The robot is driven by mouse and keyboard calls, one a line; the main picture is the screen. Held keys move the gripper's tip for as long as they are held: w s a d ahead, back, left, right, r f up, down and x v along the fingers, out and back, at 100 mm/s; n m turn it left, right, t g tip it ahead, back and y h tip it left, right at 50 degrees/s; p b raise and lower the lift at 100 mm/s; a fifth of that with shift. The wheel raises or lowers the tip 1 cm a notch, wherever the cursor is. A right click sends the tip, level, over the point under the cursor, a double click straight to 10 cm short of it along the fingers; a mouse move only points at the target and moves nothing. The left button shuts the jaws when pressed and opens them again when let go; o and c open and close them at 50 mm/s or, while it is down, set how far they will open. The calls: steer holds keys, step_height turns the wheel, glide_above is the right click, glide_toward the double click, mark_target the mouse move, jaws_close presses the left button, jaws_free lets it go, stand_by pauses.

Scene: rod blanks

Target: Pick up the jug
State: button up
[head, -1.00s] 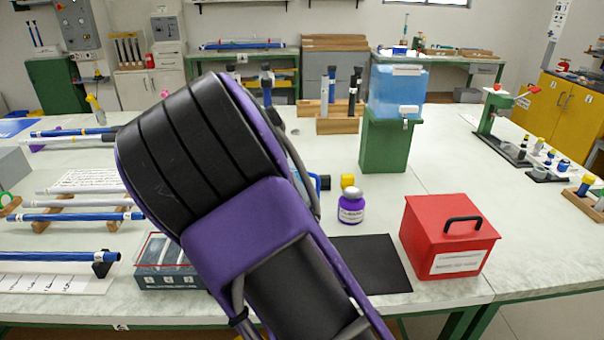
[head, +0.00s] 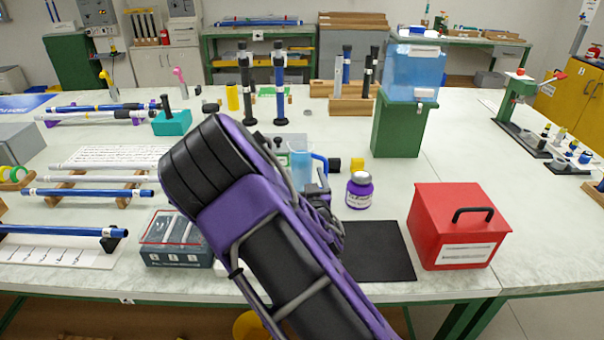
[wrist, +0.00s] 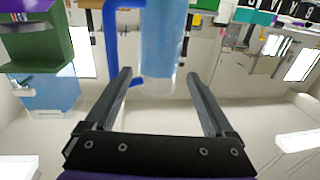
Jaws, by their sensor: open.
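The jug (head: 300,166) is a clear vessel with a blue tint and a blue handle (head: 321,168). It stands on the bench behind my arm, which hides its lower part in the head view. In the wrist view, which is upside down, the jug (wrist: 162,45) is ahead in the gap between my fingers, with its handle on the left. My gripper (wrist: 158,76) is open and empty. One finger lies close to the handle; I cannot tell if they touch. In the head view my gripper is mostly hidden behind my arm.
A red box (head: 455,228) and black mat (head: 375,252) lie to the right. A blue tank (head: 413,72) sits on a green stand.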

mark_target(303, 167)
steer(key=shift+w+a+f, duration=0.1)
steer(key=shift+w+a, duration=0.1)
steer(key=shift+w, duration=1.3)
steer(key=shift+w+a, duration=0.15)
steer(key=shift+w, duration=1.3)
jaws_close()
